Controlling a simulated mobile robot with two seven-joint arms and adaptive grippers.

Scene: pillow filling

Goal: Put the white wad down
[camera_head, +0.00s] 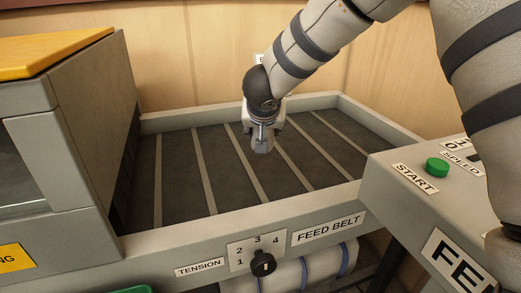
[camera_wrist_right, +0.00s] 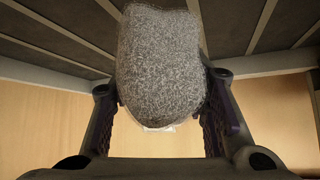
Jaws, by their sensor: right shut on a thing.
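The wad (camera_wrist_right: 160,62) fills the top middle of the right wrist view. It looks speckled grey-white and rounded, and sits between the two dark fingers. My right gripper (camera_head: 263,138) is shut on it, over the slatted feed belt (camera_head: 210,165) in the head view. In that view the wad is small and mostly hidden by the gripper. Whether it touches the belt I cannot tell. The fingers of my right gripper (camera_wrist_right: 162,105) also show on both sides of the wad in the wrist view. My left gripper is out of view.
The belt around the gripper is bare, with a raised grey rim (camera_head: 250,211). A grey machine housing (camera_head: 75,140) stands at its left. A control box (camera_head: 400,190) with a green start button (camera_head: 437,167) stands at right. A tension knob (camera_head: 263,263) is on the front.

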